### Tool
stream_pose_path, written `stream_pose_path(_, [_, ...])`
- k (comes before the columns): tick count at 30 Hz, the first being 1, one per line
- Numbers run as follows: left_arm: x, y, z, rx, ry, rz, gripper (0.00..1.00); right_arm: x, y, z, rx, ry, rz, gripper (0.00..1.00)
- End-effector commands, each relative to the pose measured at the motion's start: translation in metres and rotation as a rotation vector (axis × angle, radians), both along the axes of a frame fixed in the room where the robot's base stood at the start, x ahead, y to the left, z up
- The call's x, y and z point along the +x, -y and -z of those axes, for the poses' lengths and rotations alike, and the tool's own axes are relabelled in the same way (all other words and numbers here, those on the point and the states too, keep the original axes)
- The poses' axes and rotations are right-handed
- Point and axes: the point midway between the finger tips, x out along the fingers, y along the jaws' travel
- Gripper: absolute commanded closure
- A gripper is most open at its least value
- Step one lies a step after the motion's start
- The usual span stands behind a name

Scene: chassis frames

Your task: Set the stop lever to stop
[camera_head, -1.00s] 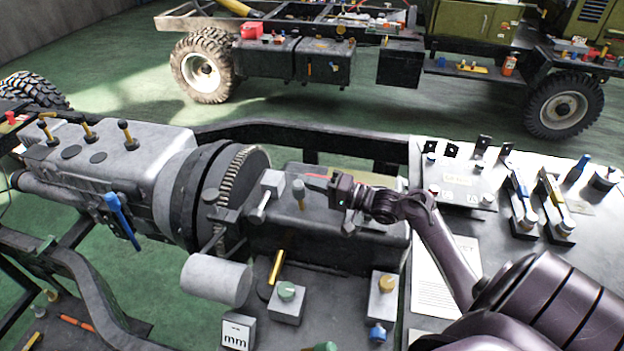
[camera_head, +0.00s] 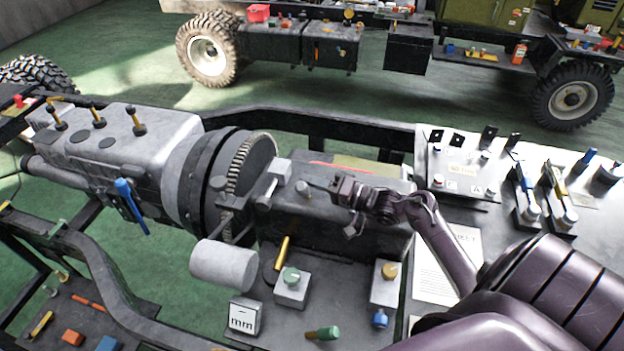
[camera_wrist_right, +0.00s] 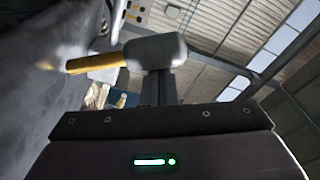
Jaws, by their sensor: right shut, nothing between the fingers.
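My right gripper (camera_head: 318,184) reaches in from the right over the dark box beside the engine's toothed flywheel (camera_head: 248,165). It is shut and empty, its tips close to a short grey knob (camera_head: 302,187); I cannot tell whether they touch. In the right wrist view the shut fingers (camera_wrist_right: 158,86) stand before a lever-like part with a grey head (camera_wrist_right: 155,50) and yellow handle (camera_wrist_right: 97,63). A yellow-handled lever (camera_head: 282,253) and a blue-handled lever (camera_head: 131,203) also show in the head view. No readable label marks the stop lever. My left gripper is out of view.
A grey cylinder (camera_head: 223,265) sticks out below the flywheel. A green-knobbed block (camera_head: 291,288), an "mm" block (camera_head: 243,316) and a yellow-knobbed block (camera_head: 386,284) stand in front. A panel with several levers (camera_head: 530,190) lies right. Another chassis stands behind.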

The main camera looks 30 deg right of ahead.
Motion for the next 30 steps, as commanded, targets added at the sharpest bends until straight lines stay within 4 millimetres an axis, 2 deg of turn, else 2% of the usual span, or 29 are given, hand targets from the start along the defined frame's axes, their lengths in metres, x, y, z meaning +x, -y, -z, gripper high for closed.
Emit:
stream_pose_path(6, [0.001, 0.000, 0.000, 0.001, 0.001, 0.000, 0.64, -0.001, -0.003, 0.001, 0.002, -0.007, -0.007, 1.00])
stream_pose_path(11, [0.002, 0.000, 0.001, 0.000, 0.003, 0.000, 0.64, -0.001, -0.003, -0.014, 0.001, -0.002, -0.007, 1.00])
stream_pose_path(30, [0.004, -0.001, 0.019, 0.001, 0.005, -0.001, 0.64, 0.001, 0.000, -0.165, -0.004, 0.004, -0.001, 1.00])
